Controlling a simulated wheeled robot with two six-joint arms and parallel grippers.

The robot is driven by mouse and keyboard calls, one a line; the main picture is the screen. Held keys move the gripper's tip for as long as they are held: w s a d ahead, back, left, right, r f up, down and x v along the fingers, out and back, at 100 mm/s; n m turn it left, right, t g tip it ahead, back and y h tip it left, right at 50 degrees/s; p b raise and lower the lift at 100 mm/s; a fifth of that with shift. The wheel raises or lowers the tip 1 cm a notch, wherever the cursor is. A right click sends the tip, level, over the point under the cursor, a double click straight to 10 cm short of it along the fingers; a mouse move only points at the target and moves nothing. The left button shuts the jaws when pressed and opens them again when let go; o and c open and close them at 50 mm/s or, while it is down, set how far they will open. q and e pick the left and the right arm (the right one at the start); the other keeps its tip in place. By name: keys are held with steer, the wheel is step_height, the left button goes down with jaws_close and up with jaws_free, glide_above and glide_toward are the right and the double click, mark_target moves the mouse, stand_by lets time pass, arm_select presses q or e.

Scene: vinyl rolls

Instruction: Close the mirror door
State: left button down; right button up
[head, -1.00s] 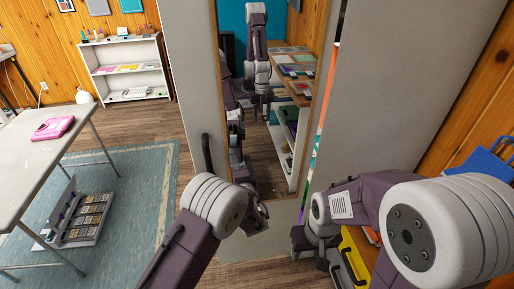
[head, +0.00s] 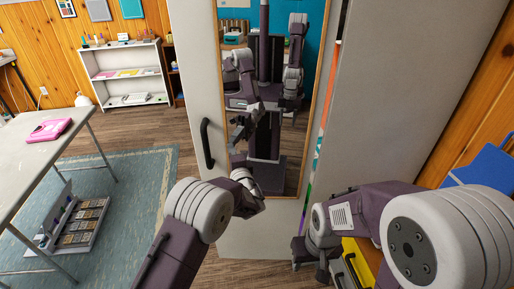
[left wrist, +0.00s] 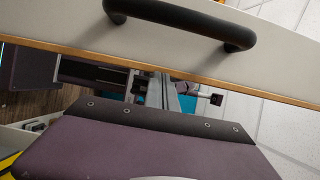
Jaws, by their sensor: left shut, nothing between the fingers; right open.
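The mirror door (head: 198,60) is a pale panel with a tall wood-framed mirror (head: 270,35) and a black bar handle (head: 206,143) on its left side. A narrow gap with coloured strips shows along its right edge. My left gripper (head: 250,188) is in front of the lower mirror, right of and below the handle; its fingertips are mostly hidden by my wrist. It is shut and empty. In the left wrist view the handle (left wrist: 180,18) crosses the top, above the wood frame and mirror. My right gripper (head: 312,258) is open, low beside the door's bottom right.
A grey cabinet panel (head: 415,75) stands right of the door. A yellow case (head: 358,265) and a blue item (head: 488,165) are near my right arm. A table with a pink case (head: 50,130) stands left, above a rug (head: 140,185). A white shelf (head: 126,75) is behind.

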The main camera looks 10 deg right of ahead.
mark_target(235, 144)
arm_select(q)
steer(key=shift+s+r, duration=0.1)
steer(key=w+b, duration=0.2)
steer(key=w, duration=0.1)
steer(key=shift+w+d+b, duration=0.1)
steer(key=shift+d+b, duration=0.05)
steer(key=shift+b, duration=0.2)
steer(key=shift+w+d+b, duration=0.15)
steer(key=shift+w+b, duration=0.8)
steer(key=shift+b, duration=0.05)
steer(key=shift+w+d, duration=0.15)
steer(key=shift+w, duration=0.4)
